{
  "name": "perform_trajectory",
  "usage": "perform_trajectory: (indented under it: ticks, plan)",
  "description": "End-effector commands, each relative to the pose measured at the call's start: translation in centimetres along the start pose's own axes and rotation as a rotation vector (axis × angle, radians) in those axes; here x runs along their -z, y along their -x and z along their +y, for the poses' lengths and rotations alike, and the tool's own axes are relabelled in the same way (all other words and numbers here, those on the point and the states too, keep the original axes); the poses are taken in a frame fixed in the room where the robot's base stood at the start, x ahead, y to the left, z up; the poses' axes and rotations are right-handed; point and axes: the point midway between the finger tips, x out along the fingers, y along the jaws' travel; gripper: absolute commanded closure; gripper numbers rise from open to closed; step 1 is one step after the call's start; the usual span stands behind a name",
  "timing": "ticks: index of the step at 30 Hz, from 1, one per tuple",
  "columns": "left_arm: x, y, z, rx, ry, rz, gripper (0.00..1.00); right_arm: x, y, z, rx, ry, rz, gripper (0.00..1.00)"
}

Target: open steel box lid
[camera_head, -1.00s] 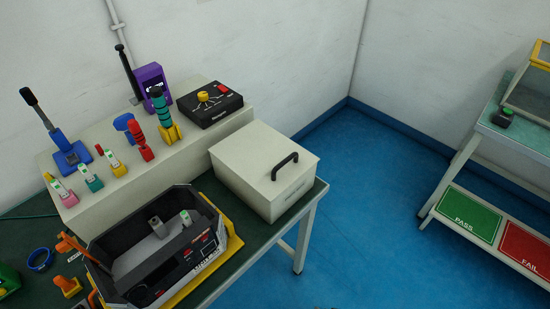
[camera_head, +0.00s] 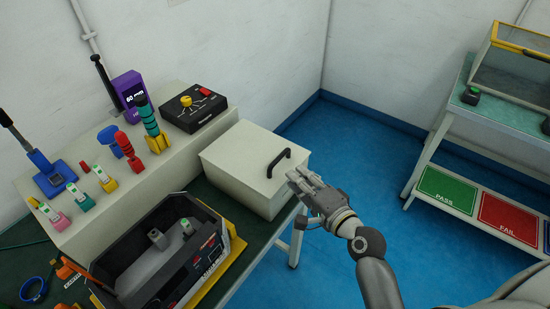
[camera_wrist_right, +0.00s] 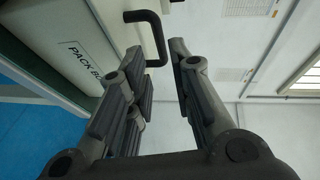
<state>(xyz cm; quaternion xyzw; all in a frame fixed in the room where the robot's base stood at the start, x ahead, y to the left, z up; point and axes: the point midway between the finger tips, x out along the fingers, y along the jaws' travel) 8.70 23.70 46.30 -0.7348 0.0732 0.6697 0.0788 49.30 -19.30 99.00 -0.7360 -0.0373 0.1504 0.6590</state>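The steel box (camera_head: 232,188) is a cream box with its lid (camera_head: 235,160) shut, standing at the right end of the bench. A black bar handle (camera_head: 278,162) sits on the lid's right side. My right gripper (camera_head: 294,180) is just right of the box, its fingers pointing left towards the handle. In the right wrist view the fingers (camera_wrist_right: 156,58) are spread apart, with the handle (camera_wrist_right: 154,28) beyond the gap between the tips and nothing gripped. The box side with a printed label (camera_wrist_right: 86,60) shows at upper left there. My left gripper is out of view.
A black open bin (camera_head: 104,258) with parts stands in front of the box. A raised shelf (camera_head: 128,196) behind holds several coloured tools and a black control box (camera_head: 194,108). Blue floor (camera_head: 345,140) lies clear between the bench and the right-hand table (camera_head: 500,118).

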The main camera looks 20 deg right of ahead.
Motion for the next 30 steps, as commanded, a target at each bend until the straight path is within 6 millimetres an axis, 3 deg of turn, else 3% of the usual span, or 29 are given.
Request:
perform_trajectory:
  ticks: [18,30]
  plan:
    - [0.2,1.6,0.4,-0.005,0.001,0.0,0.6,0.0,-8.8,0.0,-0.002,0.003,-0.001,0.79]
    - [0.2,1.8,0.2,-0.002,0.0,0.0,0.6,0.0,-10.5,0.1,-0.002,0.003,0.0,0.79]
